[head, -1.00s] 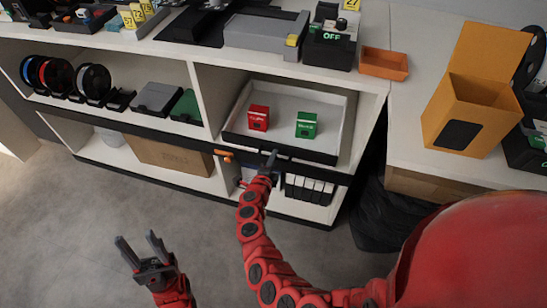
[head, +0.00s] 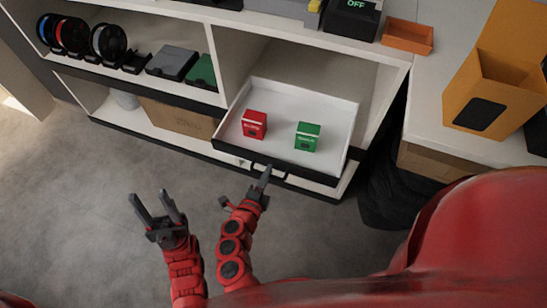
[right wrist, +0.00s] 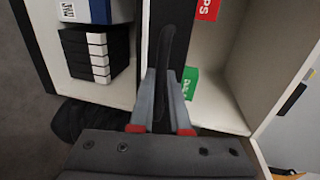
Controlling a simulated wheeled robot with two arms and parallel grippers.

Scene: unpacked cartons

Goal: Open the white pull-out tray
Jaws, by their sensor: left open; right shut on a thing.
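The white pull-out tray (head: 275,134) with a black front stands partly out of the shelf unit in the head view. A red box (head: 254,125) and a green box (head: 307,137) stand in it. My right gripper (head: 263,180) is at the middle of the tray's front edge and is shut on the dark tray handle (right wrist: 166,75), which shows between its fingers in the right wrist view. That view also shows parts of the red box (right wrist: 208,8) and green box (right wrist: 189,83). My left gripper (head: 156,210) is open and empty, over the floor left of the tray.
The shelf unit (head: 345,48) holds spools (head: 108,42), a grey case (head: 172,61) and a cardboard box (head: 180,118). An orange bin (head: 407,37) and a yellow carton (head: 500,90) stand on top at right. A dark bag (head: 393,190) lies right of the unit. Floor at left is clear.

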